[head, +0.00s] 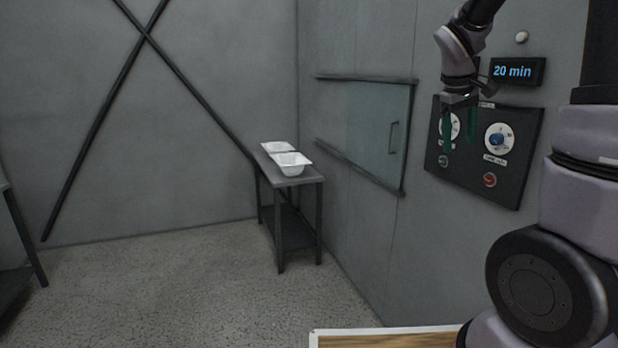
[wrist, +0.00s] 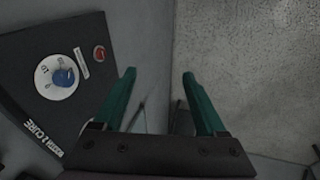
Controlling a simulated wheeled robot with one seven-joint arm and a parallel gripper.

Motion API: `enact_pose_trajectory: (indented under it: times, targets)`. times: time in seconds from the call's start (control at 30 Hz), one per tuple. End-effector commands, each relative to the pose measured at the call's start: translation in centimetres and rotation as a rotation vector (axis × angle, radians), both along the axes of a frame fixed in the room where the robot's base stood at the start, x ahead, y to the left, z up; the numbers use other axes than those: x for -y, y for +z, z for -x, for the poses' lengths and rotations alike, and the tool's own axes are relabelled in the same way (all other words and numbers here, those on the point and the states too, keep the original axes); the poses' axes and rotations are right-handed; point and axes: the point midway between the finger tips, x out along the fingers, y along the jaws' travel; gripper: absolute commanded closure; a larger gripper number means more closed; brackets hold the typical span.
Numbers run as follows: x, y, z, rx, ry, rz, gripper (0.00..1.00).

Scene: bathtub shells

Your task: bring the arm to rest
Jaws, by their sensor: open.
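My gripper (head: 459,122) hangs in front of the dark control panel on the right wall in the head view, its green fingers pointing down. In the wrist view my gripper (wrist: 158,82) has its two green fingers apart with nothing between them. The control panel (head: 468,178) carries two white dials with blue knobs, and a red button (head: 490,180) below the right one. My gripper covers part of the left dial. The wrist view shows the panel (wrist: 75,110) left of the fingers, with one blue-knobbed dial (wrist: 62,76).
A display (head: 518,71) above the panel reads "20 min". A glass sliding door (head: 375,130) is in the wall left of the panel. A wooden surface (head: 385,339) lies below. The floor between is clear.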

Motion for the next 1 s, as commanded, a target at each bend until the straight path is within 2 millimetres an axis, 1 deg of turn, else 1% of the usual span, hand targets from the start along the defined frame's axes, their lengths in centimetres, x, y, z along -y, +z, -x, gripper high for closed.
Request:
enact_pose_trajectory:
  times: [0.03, 0.1, 0.17, 0.3, 0.4, 0.5, 0.6, 0.7, 0.8, 1.0]
  targets:
    - [-0.8, 1.2, 1.7, 0.047, -0.045, -0.067, 0.26]
    - [-2.2, 2.6, 3.9, 0.104, -0.109, -0.159, 0.26]
    - [-3.5, 3.7, 5.8, 0.150, -0.161, -0.234, 0.26]
    - [-6.4, 5.9, 10.4, 0.251, -0.277, -0.393, 0.26]
    - [-8.4, 7.1, 13.4, 0.316, -0.352, -0.490, 0.26]
    - [-10.0, 7.7, 15.9, 0.366, -0.415, -0.565, 0.26]
    - [-11.1, 7.9, 17.5, 0.400, -0.458, -0.615, 0.26]
    - [-11.8, 7.9, 18.4, 0.419, -0.483, -0.645, 0.26]
    - [-12.1, 7.9, 18.8, 0.425, -0.494, -0.655, 0.26]
    - [-12.1, 7.9, 18.8, 0.425, -0.494, -0.655, 0.26]
